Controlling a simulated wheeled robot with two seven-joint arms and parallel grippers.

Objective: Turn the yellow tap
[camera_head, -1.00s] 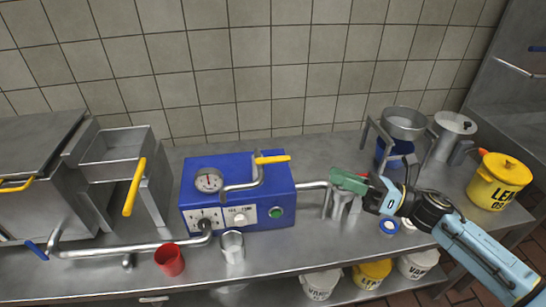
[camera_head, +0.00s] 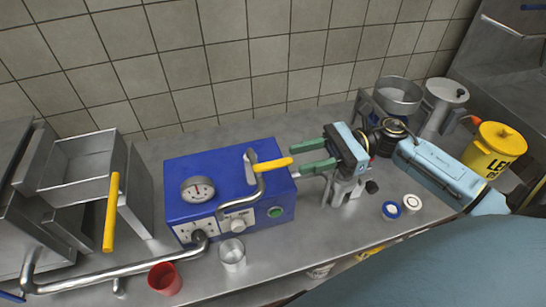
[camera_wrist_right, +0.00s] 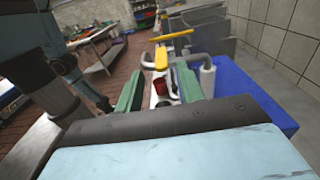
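The yellow tap handle (camera_head: 272,164) sits on a bent metal pipe at the front top of the blue machine (camera_head: 225,165). In the right wrist view the yellow handle (camera_wrist_right: 160,58) shows nearly end-on between my green fingers. My right gripper (camera_head: 293,159) comes in from the right, its fingers pointing left and spread apart. The handle's right end lies at the gap between the fingertips; contact is not clear. My right gripper also shows open and empty in the right wrist view (camera_wrist_right: 158,80). My left gripper is out of view.
A tray with a yellow lever (camera_head: 111,212) stands left of the machine. A red cup (camera_head: 165,279) and a metal cup (camera_head: 232,254) stand in front.

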